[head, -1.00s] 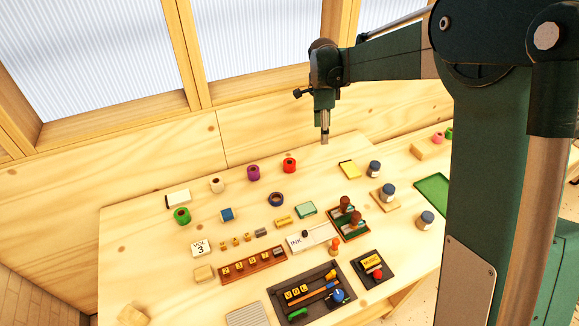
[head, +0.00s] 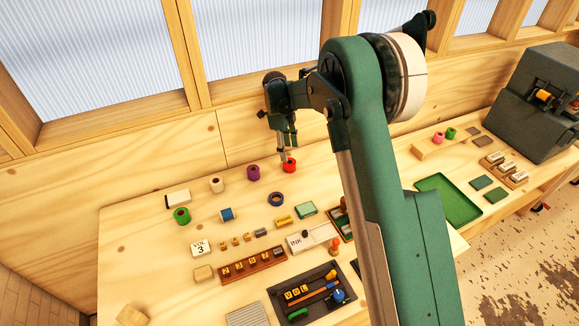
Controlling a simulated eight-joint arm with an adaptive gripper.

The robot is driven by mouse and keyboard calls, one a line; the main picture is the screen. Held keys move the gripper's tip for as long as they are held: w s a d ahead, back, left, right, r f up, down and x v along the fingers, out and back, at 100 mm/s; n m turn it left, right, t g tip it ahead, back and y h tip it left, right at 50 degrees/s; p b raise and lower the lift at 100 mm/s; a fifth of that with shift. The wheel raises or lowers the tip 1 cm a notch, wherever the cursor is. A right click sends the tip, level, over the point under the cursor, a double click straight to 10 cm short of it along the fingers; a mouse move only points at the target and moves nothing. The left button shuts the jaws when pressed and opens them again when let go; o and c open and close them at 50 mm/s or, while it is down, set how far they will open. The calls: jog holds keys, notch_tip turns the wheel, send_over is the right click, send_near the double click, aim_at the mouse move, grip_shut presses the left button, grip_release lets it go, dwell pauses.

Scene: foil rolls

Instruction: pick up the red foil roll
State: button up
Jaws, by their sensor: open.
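The red foil roll (head: 290,167) stands upright near the back of the wooden table in the head view. My gripper (head: 285,156) points down right at the roll's upper left side, and its fingertips overlap the top of the roll in the picture. The jaws are open. I cannot tell whether the fingers touch the roll or hang just above or behind it.
A purple roll (head: 253,173) stands just left of the red one, with a cream roll (head: 217,185) and a green roll (head: 182,215) further left. The back wall (head: 240,135) is close behind.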

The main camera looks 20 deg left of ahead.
aim_at(289, 161)
jog(key=shift+f, duration=0.15)
jog(key=shift+d+f, duration=0.2)
jog(key=shift+f, duration=1)
jog(key=shift+f, duration=0.1)
jog(key=shift+d+f+p, duration=0.2)
jog(key=shift+f, duration=1.05)
jog(key=shift+d+f+p, duration=0.15)
jog(key=shift+f+p, duration=0.05)
jog(key=shift+f, duration=1.05)
jog(key=c, duration=1)
